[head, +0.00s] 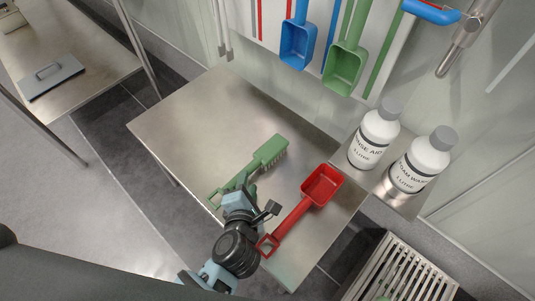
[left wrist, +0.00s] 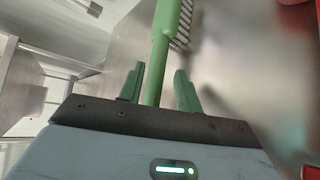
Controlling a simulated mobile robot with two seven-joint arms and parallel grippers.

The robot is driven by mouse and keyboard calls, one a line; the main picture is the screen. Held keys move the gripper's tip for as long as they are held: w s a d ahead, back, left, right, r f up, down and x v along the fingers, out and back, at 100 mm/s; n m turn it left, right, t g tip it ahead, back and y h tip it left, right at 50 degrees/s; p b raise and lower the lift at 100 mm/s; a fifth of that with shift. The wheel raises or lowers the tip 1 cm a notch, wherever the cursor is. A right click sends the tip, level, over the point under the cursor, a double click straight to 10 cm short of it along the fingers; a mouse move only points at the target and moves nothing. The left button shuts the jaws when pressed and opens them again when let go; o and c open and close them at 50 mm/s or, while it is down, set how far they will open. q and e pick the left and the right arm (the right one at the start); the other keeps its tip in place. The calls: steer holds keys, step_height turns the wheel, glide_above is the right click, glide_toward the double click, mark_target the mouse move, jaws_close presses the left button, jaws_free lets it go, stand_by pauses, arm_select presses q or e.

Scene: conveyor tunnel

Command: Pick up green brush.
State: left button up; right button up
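The green brush (head: 262,158) lies on the steel table, its bristles facing right and its handle running down-left. My left gripper (head: 234,184) is over the handle in the head view and hides part of it. In the left wrist view, the brush handle (left wrist: 157,70) passes between the two fingers of my left gripper (left wrist: 158,88). The fingers are apart, with a visible gap on the right side of the handle; the gripper is open. Whether the left finger touches the handle I cannot tell. My right gripper is not in view.
A red scoop (head: 321,186) lies on the table (head: 190,120) close to the right of my left gripper. Two white bottles (head: 374,137) stand on a small shelf at the right. Blue (head: 298,44) and green (head: 343,68) scoops hang at the back. The table's left part is clear.

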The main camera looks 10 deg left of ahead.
mark_target(250, 171)
arm_select(q)
steer(key=b+x, duration=0.2)
steer(key=x, duration=0.2)
steer(key=shift+w+a+f, duration=0.15)
steer(key=shift+a+f, duration=0.05)
steer(key=shift+f, duration=0.05)
steer(key=shift+w, duration=0.25)
steer(key=shift+w, duration=0.1)
jaws_close()
